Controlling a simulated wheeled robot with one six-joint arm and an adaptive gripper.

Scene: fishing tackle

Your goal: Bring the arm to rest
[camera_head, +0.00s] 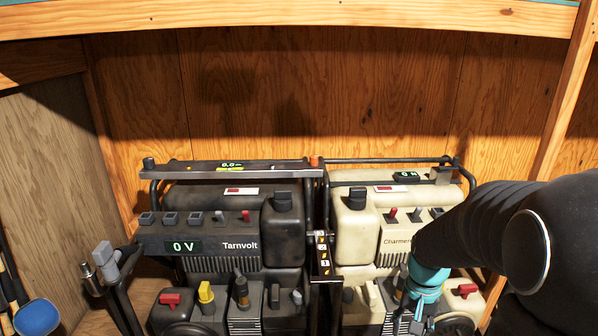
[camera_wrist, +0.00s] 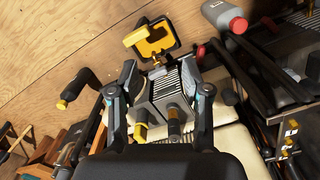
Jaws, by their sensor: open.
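My arm (camera_head: 480,225) reaches in from the right in the head view, dark with a teal band near its end. My gripper (camera_head: 415,312) is low over the front of the cream Charmer-labelled machine (camera_head: 352,252), partly hidden by the arm. In the wrist view my gripper (camera_wrist: 158,80) has its two fingers spread apart. A grey finned block (camera_wrist: 172,92) shows between and beyond the fingers, with yellow and brown knobs below it. I cannot tell whether a finger touches anything. Nothing is seen held.
A dark Tarnvolt machine (camera_head: 225,262) stands left of the cream one, with a narrow labelled strip (camera_head: 323,258) between them. Both have tubular frames. A plywood wall (camera_head: 300,100) is behind. A grey-handled lever (camera_head: 105,258) stands at the left. The space above the machines is clear.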

